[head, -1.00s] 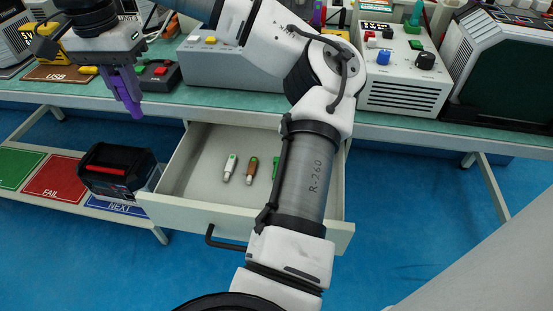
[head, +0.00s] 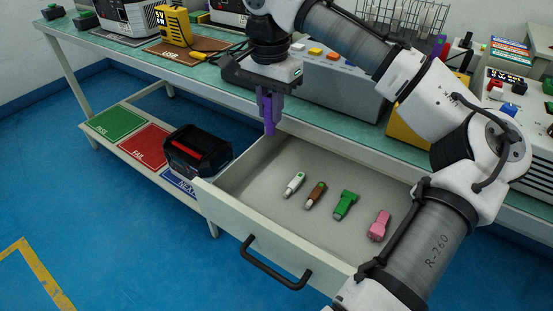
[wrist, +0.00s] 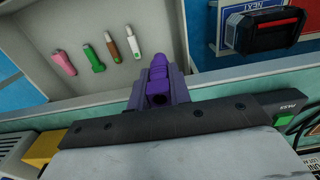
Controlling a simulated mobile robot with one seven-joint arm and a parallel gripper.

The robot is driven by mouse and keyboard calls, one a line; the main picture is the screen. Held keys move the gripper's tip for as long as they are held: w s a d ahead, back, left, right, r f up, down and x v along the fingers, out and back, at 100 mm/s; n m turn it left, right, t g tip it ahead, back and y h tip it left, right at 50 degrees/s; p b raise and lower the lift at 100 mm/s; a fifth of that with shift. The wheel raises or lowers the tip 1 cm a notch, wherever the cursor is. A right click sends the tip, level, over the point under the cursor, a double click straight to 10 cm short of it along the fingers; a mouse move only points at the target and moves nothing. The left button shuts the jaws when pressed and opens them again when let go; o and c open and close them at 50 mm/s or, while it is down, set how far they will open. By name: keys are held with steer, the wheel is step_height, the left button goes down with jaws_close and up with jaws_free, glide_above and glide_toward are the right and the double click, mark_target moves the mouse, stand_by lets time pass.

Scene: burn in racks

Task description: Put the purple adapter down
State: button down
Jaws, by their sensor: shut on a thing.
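The purple adapter (head: 269,122) is held in my gripper (head: 270,100), tip down, above the back left part of the open drawer (head: 238,219). It also shows between the jaws in the wrist view (wrist: 160,80). The gripper is shut on it. Inside the drawer lie a white stick (head: 294,185), a brown stick (head: 315,195), a green adapter (head: 345,205) and a pink adapter (head: 379,225), in a row and apart from each other. The adapter appears clear of the drawer floor, though its exact height is hard to tell.
A black and red case (head: 197,150) stands on the lower shelf by the blue NEXT mat (head: 178,181), beside the red FAIL mat (head: 145,145) and green PASS mat (head: 115,122). The workbench (head: 215,74) runs behind the drawer. The drawer's left floor is bare.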

step_height(320, 180, down, 13)
steer(key=shift+r+b, duration=0.1)
steer(key=shift+b, duration=0.95)
steer(key=c, duration=1.3)
jaws_free()
step_height(320, 180, up, 12)
steer(key=shift+r+p, duration=0.1)
steer(key=shift+p, duration=1.05)
